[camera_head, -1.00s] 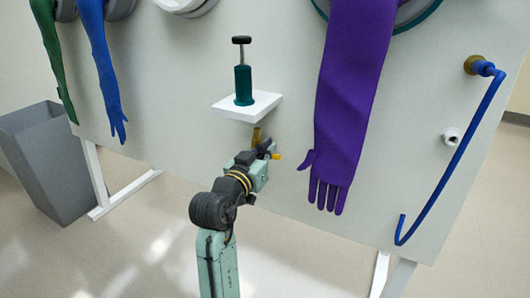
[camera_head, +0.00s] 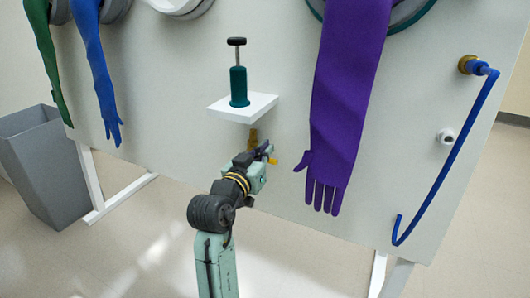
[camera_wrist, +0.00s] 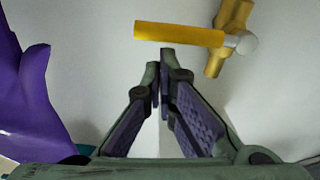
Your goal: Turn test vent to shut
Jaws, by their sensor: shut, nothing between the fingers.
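The test vent is a small brass valve (camera_head: 253,137) on the grey panel, below the white shelf. In the wrist view its brass body (camera_wrist: 232,20) is at the upper right, with a silver hub. Its yellow lever (camera_wrist: 180,34) points left from the hub there; in the head view the yellow tip (camera_head: 274,161) shows just past my gripper. My gripper (camera_wrist: 164,54) is shut and empty, its fingertips close beside the lever near its middle. I cannot tell whether they touch it. In the head view my gripper (camera_head: 265,149) partly hides the vent.
A purple glove (camera_head: 345,110) hangs close to the right of my gripper. Above is the white shelf (camera_head: 225,108) with a teal pump-like cylinder (camera_head: 239,86). A blue hose (camera_head: 455,160) hangs at the right. A grey bin (camera_head: 45,165) stands at the left.

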